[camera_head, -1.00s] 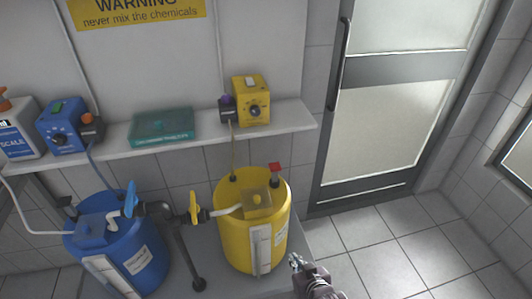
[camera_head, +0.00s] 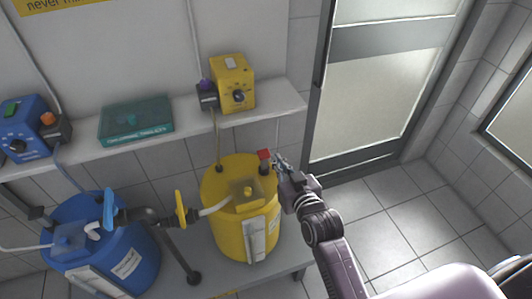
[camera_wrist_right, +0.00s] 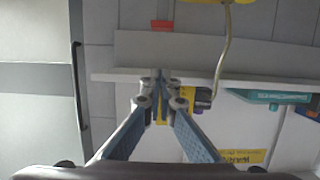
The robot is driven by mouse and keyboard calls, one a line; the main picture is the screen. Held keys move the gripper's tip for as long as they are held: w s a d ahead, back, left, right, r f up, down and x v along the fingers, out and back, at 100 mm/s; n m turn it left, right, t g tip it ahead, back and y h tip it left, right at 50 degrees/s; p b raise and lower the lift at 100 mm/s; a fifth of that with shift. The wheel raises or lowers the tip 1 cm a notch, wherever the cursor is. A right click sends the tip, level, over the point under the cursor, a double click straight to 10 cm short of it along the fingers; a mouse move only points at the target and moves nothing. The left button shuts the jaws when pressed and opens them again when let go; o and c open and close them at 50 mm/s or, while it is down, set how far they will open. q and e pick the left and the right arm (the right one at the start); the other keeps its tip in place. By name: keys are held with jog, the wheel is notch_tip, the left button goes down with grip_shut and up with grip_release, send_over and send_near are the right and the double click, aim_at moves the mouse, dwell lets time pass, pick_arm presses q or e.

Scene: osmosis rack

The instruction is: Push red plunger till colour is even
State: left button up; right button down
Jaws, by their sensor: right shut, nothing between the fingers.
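The red plunger (camera_head: 264,155) stands upright on top of the yellow drum (camera_head: 232,205), at its back right edge. My right gripper (camera_head: 281,161) is shut and empty, just right of the plunger in the head view. I cannot tell whether it touches it. In the right wrist view the shut fingertips (camera_wrist_right: 160,92) point up the picture, with the red plunger (camera_wrist_right: 162,25) showing beyond them and a gap between in the picture. The plunger's shaft is hardly visible. My left gripper is not in view.
A blue drum (camera_head: 100,250) stands left, with pipes and a yellow valve handle (camera_head: 180,209) between the drums. The shelf (camera_head: 187,119) above holds a yellow pump (camera_head: 233,85), a teal box (camera_head: 136,120) and a blue pump (camera_head: 27,130). Free floor lies right, before the door (camera_head: 370,95).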

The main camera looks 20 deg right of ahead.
jog(key=p, duration=0.1)
send_over(264, 154)
jog(key=s, duration=0.2)
notch_tip(264, 154, down, 2)
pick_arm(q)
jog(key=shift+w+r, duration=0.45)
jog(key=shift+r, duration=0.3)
pick_arm(e)
jog(key=shift+d+f, duration=0.15)
jog(key=shift+f, duration=2.05)
notch_tip(264, 154, down, 5)
jog(key=b, duration=0.3)
jog(key=shift+f, duration=0.2)
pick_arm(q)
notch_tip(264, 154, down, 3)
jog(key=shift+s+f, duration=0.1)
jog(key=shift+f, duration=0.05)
